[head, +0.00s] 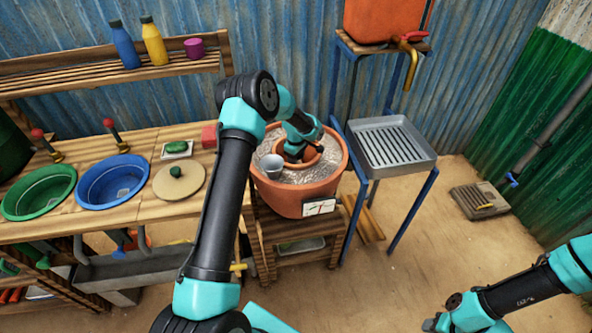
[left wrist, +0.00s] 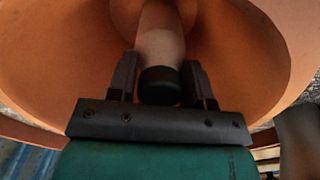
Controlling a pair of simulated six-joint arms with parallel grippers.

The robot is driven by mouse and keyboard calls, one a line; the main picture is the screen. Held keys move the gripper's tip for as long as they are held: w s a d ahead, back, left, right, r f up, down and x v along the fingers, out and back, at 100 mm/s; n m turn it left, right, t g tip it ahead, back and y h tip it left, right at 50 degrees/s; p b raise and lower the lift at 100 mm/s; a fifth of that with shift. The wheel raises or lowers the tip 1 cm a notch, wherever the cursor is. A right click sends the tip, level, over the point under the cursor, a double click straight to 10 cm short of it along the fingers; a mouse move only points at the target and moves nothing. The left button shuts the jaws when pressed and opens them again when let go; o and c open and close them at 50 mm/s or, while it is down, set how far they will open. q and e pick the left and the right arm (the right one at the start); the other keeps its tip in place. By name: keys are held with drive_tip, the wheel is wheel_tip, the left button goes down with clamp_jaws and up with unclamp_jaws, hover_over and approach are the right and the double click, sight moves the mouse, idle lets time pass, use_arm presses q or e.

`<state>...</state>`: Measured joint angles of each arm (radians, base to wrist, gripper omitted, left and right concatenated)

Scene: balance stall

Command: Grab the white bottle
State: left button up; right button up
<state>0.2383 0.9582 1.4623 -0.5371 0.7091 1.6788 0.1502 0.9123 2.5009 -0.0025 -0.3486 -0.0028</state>
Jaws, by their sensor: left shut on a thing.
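The white bottle (left wrist: 161,48) shows in the left wrist view as a pale body with a dark cap, inside an orange clay pot (left wrist: 60,50). My left gripper (left wrist: 160,80) has a finger on each side of it near the cap and is shut on it. In the head view my left gripper (head: 297,154) reaches down into the inner clay pot (head: 322,165), which sits in a larger clay pot (head: 333,188) of grey, wet-looking fill. The bottle is hidden there. My right gripper (head: 436,325) is at the bottom right, its jaws too unclear to read.
A metal cup (head: 271,166) stands in the fill beside the inner pot. A grey draining tray (head: 425,160) on blue legs is to the right. Green (head: 38,208) and blue (head: 112,198) basins are on the left counter. The floor at the right is mostly clear.

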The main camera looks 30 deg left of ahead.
use_arm(q)
clamp_jaws()
wheel_tip(320, 180, up, 10)
idle(0.6)
